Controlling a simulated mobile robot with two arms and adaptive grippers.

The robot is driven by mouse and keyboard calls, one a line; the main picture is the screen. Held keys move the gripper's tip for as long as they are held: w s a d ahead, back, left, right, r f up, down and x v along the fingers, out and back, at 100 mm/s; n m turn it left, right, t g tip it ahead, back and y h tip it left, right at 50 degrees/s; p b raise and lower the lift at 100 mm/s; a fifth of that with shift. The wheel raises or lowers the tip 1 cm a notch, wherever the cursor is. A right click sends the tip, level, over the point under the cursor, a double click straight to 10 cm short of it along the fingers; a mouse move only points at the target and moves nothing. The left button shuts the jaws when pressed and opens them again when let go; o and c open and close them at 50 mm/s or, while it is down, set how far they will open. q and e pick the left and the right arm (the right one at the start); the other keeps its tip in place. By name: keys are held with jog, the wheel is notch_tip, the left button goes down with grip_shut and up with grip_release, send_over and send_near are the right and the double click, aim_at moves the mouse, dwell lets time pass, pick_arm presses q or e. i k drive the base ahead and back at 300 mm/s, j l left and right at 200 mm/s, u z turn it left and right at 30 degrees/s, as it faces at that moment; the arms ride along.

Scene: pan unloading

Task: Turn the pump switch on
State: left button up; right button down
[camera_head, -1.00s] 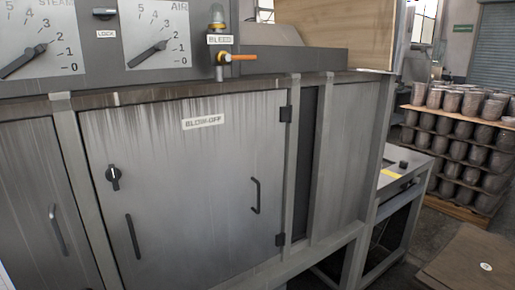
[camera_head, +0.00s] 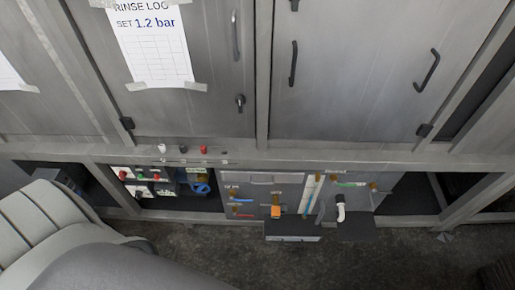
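No label that reads as a pump switch can be made out. A row of small knobs, white (camera_head: 163,148), dark (camera_head: 183,148) and red (camera_head: 203,149), sits on the frame rail below the cabinet doors. Below it, an open bay holds a panel with small red and green parts (camera_head: 140,183) and a blue round part (camera_head: 200,188). These are too small to read. Neither of my grippers shows in the head view.
A rinse log sheet (camera_head: 155,45) reading 1.2 bar is taped to a door with a black knob (camera_head: 240,101). Right of the bay are coloured pipes (camera_head: 309,194), an orange part (camera_head: 276,211) and a white elbow pipe (camera_head: 341,207). Dark floor (camera_head: 200,245) lies in front.

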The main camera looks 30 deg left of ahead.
aim_at(122, 174)
jog(key=u, duration=2.05)
